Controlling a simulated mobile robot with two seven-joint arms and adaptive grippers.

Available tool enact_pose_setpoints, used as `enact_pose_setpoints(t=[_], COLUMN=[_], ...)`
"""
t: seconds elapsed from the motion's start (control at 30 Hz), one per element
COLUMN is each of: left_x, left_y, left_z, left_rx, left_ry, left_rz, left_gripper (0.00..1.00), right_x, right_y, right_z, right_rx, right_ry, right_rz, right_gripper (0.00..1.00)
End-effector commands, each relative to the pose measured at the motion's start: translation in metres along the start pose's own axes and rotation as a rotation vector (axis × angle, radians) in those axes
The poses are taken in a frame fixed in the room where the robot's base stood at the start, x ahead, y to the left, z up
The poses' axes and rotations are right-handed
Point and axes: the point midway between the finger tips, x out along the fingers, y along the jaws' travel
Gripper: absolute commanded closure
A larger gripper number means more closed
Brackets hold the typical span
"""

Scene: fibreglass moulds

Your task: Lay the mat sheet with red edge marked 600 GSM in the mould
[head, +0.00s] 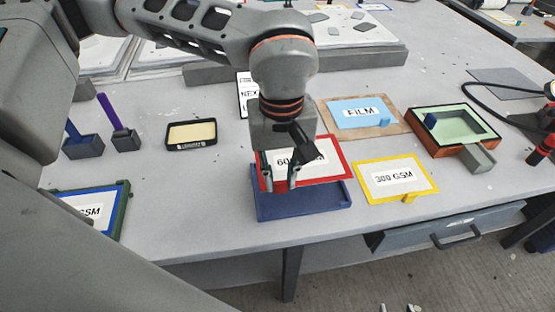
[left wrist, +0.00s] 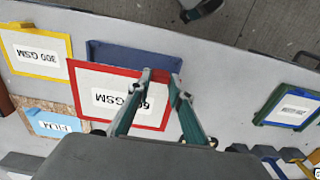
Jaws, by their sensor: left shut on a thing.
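The red-edged mat sheet (head: 335,142) has a white label whose "600 GSM" is partly covered by my gripper. It also shows in the left wrist view (left wrist: 88,112). My left gripper (head: 280,182) is shut on its near edge and holds it over a dark blue tray (head: 305,208). The fingers show in the left wrist view (left wrist: 160,80). The mould looks to be the orange-brown box with a black rim and pale green inside (head: 432,147), at the right. A small blue block (head: 430,120) is in it. My right gripper's two tips (head: 398,307) show apart at the bottom edge.
A yellow-edged 300 GSM sheet (head: 370,188) and a blue FILM sheet (head: 350,108) lie between tray and mould. A grey holder (head: 478,158) stands at the mould's front right. A blue-edged sheet (head: 118,200) is at left. A black hose (head: 482,115) runs behind the mould.

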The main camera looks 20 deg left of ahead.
Motion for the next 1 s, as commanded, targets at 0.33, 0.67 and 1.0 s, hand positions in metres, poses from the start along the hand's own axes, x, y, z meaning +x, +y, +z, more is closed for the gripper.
enact_pose_setpoints(t=[0.33,0.67,1.0], left_x=[0.000,0.013,0.043], left_y=[0.000,0.000,0.000], left_z=[0.000,0.001,0.001], left_rx=[-0.001,-0.001,0.001], left_ry=[0.000,-0.002,-0.004], left_rz=[0.000,0.000,-0.001], left_gripper=[1.00,1.00,1.00], right_x=[-0.001,0.004,0.013], right_y=[-0.003,-0.004,0.000], right_z=[0.004,0.015,0.027], right_rx=[0.001,-0.001,-0.019], right_ry=[-0.006,-0.015,-0.019], right_rz=[-0.004,-0.005,0.005], right_gripper=[0.60,0.60,0.60])
